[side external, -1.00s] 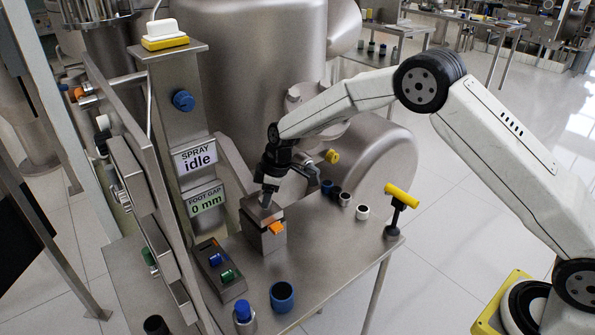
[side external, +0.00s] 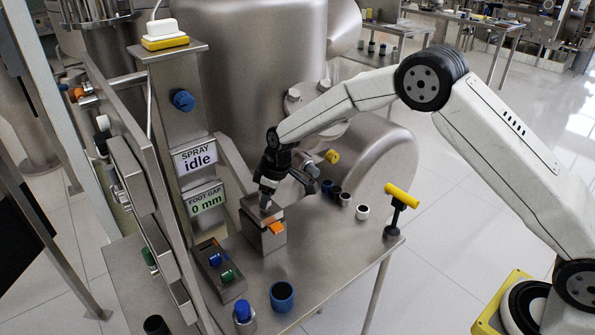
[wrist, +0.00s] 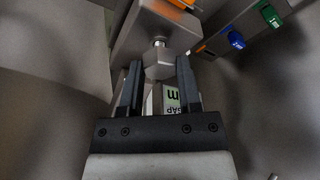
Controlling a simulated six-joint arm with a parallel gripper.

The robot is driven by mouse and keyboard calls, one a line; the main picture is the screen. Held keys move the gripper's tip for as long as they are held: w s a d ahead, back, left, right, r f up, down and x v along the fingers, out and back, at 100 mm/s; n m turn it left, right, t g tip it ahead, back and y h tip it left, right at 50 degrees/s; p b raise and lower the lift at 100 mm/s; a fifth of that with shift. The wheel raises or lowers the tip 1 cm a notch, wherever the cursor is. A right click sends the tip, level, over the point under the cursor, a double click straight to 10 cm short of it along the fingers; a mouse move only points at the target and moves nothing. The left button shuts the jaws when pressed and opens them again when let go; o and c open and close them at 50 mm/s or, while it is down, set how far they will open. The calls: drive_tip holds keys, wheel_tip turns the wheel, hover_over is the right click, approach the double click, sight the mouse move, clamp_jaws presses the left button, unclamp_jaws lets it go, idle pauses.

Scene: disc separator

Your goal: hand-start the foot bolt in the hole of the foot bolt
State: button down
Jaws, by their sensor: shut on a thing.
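My gripper (wrist: 158,82) is shut on the foot bolt, whose grey hex head (wrist: 158,66) sits between the two dark fingers in the wrist view. A short bright part of the shank (wrist: 159,42) shows between the head and the grey metal block (wrist: 185,38). The hole is hidden; I cannot tell how far the bolt sits in it. In the side view my gripper (side external: 267,197) points down at the top of the block (side external: 252,230), which has an orange tab (side external: 277,228).
A sign reads "FOOT GAP 0 mm" (side external: 206,201), another "SPRAY idle" (side external: 196,161). A tray with blue and green pieces (side external: 220,268), a blue cup (side external: 282,297), several small cups (side external: 345,199) and a yellow-handled tool (side external: 401,196) stand on the steel table (side external: 335,250).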

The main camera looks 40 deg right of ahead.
drive_tip(key=shift+r+m, duration=0.15)
drive_tip(key=shift+m, duration=0.15)
drive_tip(key=shift+w+a+m+t+h, duration=0.1)
drive_tip(key=shift+m+t+h, duration=0.2)
drive_tip(key=shift+m, duration=1)
drive_tip(key=shift+r, duration=0.1)
drive_tip(key=shift+c, duration=2.1)
unclamp_jaws()
drive_tip(key=shift+o, duration=1.1)
drive_tip(key=v, duration=0.7)
drive_tip(key=shift+r, duration=0.3)
